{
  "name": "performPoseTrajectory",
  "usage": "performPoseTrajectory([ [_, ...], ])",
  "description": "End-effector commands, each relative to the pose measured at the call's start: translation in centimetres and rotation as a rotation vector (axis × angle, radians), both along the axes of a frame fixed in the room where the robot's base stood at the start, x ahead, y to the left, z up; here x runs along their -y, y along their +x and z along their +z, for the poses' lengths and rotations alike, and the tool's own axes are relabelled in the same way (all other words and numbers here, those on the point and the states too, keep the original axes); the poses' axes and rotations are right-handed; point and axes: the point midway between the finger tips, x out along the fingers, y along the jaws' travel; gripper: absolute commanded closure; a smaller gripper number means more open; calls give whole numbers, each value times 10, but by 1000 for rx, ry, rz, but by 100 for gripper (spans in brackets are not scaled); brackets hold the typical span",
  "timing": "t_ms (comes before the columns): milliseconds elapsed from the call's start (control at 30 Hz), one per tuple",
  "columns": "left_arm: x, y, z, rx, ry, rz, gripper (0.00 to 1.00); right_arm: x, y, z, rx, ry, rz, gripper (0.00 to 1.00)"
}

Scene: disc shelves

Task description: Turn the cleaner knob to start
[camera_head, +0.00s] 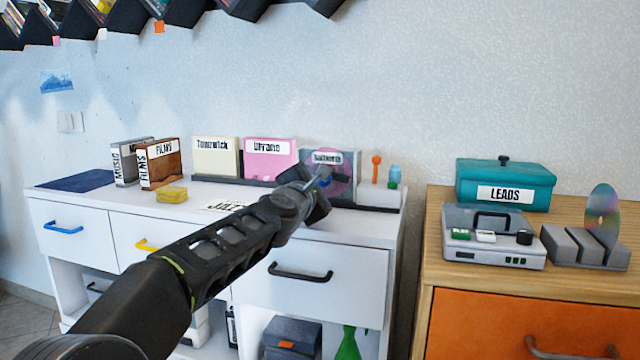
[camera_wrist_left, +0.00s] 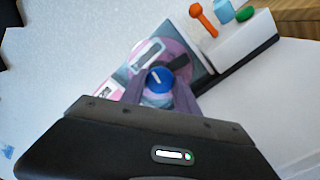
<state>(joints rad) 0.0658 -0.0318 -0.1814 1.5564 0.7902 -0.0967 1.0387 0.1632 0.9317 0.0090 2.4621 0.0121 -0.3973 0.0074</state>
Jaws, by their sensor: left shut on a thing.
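A round blue knob (camera_wrist_left: 159,78) with a white mark shows between the fingertips in the left wrist view. My left gripper (camera_wrist_left: 158,94) is shut on it, with one finger on each side. In the head view my left gripper (camera_head: 322,183) is above the right part of the white cabinet, in front of a grey case with a pink disc picture (camera_head: 343,165). Only a small bit of blue shows at its tips there. The body that the knob sits on is mostly hidden by the gripper. My right gripper is not in view.
A white holder (camera_head: 378,194) with orange, blue and green items stands right of the gripper. A pink case (camera_head: 270,155) and a cream case (camera_head: 216,156) stand left of it. A grey device (camera_head: 490,250) and a teal box (camera_head: 505,175) are on the wooden cabinet.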

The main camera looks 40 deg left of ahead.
Motion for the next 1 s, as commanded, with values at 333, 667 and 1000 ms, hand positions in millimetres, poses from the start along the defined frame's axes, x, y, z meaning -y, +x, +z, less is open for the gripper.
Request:
performPoseTrajectory([
  [333, 0, 1, -1, 55, -164, -2, 100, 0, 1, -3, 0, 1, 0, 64],
  [667, 0, 0, -1, 65, -191, -1, 100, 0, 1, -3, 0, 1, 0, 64],
  [1000, 0, 0, -1, 65, -190, -1, 51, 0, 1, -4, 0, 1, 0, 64],
])
